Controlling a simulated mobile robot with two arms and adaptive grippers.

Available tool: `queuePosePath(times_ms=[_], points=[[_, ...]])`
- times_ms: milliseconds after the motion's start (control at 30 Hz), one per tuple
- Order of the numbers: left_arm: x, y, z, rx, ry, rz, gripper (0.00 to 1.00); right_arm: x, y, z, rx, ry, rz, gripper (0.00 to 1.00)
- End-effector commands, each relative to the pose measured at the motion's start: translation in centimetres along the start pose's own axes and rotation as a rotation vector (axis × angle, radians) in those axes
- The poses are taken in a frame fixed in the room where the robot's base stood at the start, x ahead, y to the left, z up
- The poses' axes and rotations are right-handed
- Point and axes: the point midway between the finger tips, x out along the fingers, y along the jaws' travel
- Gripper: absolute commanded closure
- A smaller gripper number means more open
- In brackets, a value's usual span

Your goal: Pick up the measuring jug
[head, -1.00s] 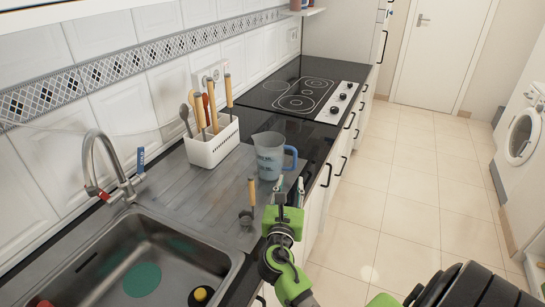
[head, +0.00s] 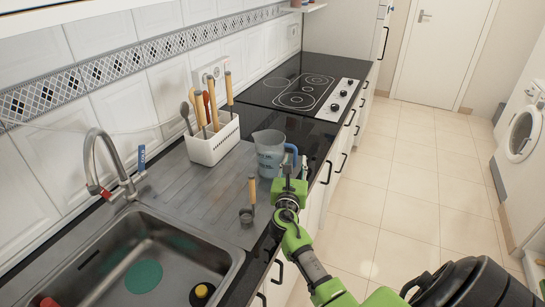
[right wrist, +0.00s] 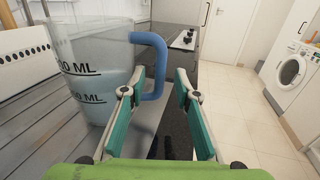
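The measuring jug (head: 268,151) is translucent grey-blue with a blue handle and stands upright on the counter, at the drainboard's far right corner. In the right wrist view the jug (right wrist: 92,70) fills the left side, with dark ML markings. Its handle (right wrist: 158,62) faces my right gripper. My right gripper (head: 291,170) is open and close to the handle. In the right wrist view the gripper (right wrist: 157,90) has its fingers spread, with the lower handle showing in the gap between them. I cannot tell how deep the handle sits. My left gripper is not in view.
A white utensil holder (head: 212,142) stands left of the jug. A small tool with a wooden handle (head: 252,190) is on the drainboard, left of my right gripper. The sink (head: 215,262) is nearer me; the hob (head: 303,92) lies beyond. Open floor is at right.

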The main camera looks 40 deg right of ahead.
Motion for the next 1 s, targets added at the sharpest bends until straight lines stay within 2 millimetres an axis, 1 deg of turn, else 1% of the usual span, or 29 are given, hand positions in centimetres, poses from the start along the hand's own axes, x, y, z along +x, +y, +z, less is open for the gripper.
queuePosePath(times_ms=[67,100,200,700,867,1000], points=[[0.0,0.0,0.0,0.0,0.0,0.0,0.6,0.0,0.0,0.0,0.0,0.0,0.0,0.71],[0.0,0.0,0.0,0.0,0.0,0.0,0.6,0.0,0.0,0.0,0.0,0.0,0.0,0.76],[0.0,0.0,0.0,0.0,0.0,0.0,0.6,0.0,0.0,0.0,0.0,0.0,0.0,1.0],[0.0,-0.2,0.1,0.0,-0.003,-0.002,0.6,0.0,0.0,0.4,0.003,-0.003,0.0,1.0],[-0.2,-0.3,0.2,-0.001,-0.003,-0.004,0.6,0.0,0.1,1.1,0.002,-0.005,0.001,1.0],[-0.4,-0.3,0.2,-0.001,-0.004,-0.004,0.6,0.0,0.1,2.1,0.003,-0.006,0.001,1.0]])
